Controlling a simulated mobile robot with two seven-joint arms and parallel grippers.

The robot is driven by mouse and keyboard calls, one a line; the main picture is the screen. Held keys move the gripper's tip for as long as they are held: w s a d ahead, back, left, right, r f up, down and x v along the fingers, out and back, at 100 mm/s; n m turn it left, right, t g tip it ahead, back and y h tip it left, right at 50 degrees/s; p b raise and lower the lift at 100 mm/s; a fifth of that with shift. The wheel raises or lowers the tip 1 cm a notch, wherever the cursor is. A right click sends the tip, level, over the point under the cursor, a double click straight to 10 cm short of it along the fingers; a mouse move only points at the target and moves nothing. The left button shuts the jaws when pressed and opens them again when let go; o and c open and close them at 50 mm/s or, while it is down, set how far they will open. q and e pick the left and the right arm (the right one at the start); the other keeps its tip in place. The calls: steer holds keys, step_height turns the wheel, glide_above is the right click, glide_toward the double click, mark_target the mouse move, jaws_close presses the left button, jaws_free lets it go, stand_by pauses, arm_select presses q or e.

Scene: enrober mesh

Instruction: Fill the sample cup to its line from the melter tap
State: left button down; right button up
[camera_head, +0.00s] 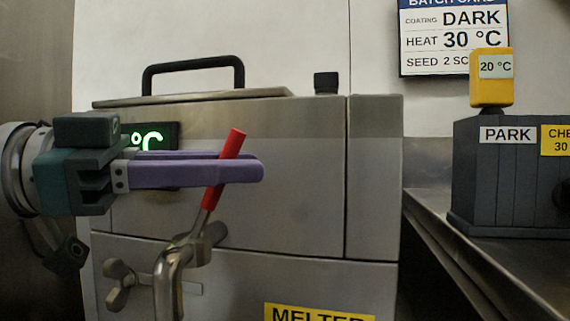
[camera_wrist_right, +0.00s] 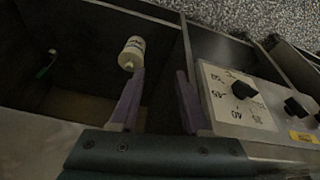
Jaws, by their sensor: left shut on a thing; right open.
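My left gripper (camera_head: 240,171) has its long purple fingers shut around the red lever (camera_head: 231,145) of the melter tap (camera_head: 170,270). The lever stands tilted, its top leaning right. The metal spout curves downward and its mouth is cut off by the bottom edge. The melter (camera_head: 300,180) is a grey steel box behind. No sample cup shows in the head view. My right gripper (camera_wrist_right: 157,85) is open in its wrist view, with nothing between its fingers. A pale cylinder (camera_wrist_right: 132,52) with markings lies beyond the left fingertip; I cannot tell what it is.
A dark block (camera_head: 505,165) labelled PARK holds a yellow 20 °C piece (camera_head: 491,92) on the right-hand counter. A batch card (camera_head: 453,38) hangs above. In the right wrist view, a dial panel (camera_wrist_right: 235,95) is right of the fingers, and a dark recess (camera_wrist_right: 60,50) is left.

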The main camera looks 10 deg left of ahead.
stand_by(0.8)
arm_select(q)
steer(key=shift+f+b, duration=0.15)
steer(key=shift+b, duration=0.15)
steer(key=a+n+t+h+b, duration=0.2)
steer(key=a+b, duration=0.1)
steer(key=b, duration=0.8)
steer(key=shift+n+h+b, duration=0.3)
steer(key=shift+h+b, duration=0.1)
steer(key=shift+a+r+t+b, duration=0.1)
steer(key=shift+r+t+b, duration=0.1)
steer(key=shift+t+b, duration=0.25)
steer(key=shift+w+a+r+n, duration=0.15)
steer(key=shift+r+n, duration=0.1)
steer(key=shift+n, duration=0.15)
steer(key=c, duration=0.8)
jaws_free()
steer(key=shift+c, duration=0.2)
